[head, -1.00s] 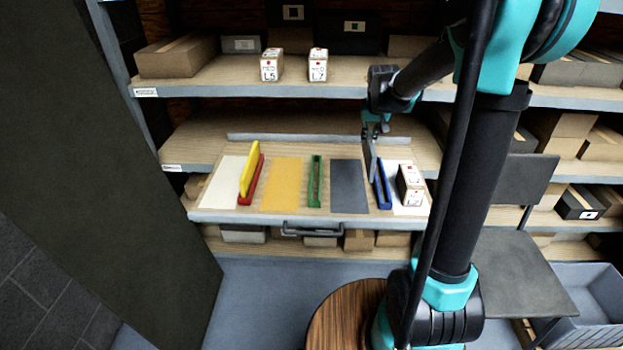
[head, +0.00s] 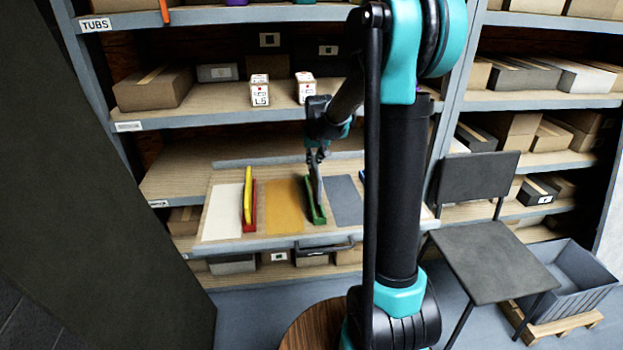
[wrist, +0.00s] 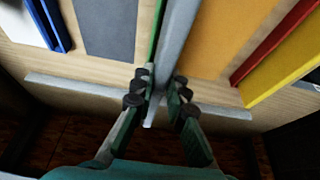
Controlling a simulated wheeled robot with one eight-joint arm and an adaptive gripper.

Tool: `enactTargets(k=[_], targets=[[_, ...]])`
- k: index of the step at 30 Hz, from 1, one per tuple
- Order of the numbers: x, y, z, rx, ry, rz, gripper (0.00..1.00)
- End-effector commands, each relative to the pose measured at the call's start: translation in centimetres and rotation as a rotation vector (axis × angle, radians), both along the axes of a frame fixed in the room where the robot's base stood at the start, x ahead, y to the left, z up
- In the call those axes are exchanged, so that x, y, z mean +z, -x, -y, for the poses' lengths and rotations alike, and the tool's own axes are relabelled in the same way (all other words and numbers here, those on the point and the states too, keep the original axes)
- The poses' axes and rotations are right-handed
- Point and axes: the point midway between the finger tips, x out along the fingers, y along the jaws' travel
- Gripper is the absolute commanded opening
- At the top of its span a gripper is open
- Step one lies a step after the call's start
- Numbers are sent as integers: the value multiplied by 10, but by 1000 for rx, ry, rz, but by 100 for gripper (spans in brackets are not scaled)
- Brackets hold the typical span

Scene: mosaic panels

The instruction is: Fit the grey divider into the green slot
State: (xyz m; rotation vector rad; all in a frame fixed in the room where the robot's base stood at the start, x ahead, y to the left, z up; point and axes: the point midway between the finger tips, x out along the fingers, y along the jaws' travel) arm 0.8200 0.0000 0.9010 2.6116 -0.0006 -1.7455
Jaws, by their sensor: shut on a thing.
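My gripper (head: 317,158) is shut on the grey divider (head: 319,188), a thin upright plate, at the green slot (head: 311,212). In the wrist view the fingers (wrist: 160,92) pinch the divider (wrist: 177,40) from both sides. A strip of the green slot (wrist: 157,34) shows along the divider's left side there. The divider lines up roughly with the slot's length. I cannot tell whether its lower edge is inside the slot or just above it, since the divider covers much of the slot.
The yellow divider (head: 247,194) stands in the red slot (head: 253,212) to the left. The blue slot (wrist: 53,25) is empty; my arm mostly hides it in the head view. Orange (head: 283,207) and dark grey panels (head: 345,203) flank the green slot. A shelf with boxes (head: 305,86) hangs above.

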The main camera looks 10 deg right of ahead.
Motion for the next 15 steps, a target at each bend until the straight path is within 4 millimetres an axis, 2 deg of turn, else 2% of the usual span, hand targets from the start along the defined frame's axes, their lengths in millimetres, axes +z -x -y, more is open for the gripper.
enactTargets(k=[5,10,15], targets=[[-16,0,0,0,0,0,0],[-40,-1,0,0,0,0,0],[-50,0,0,0,0,0,0]])
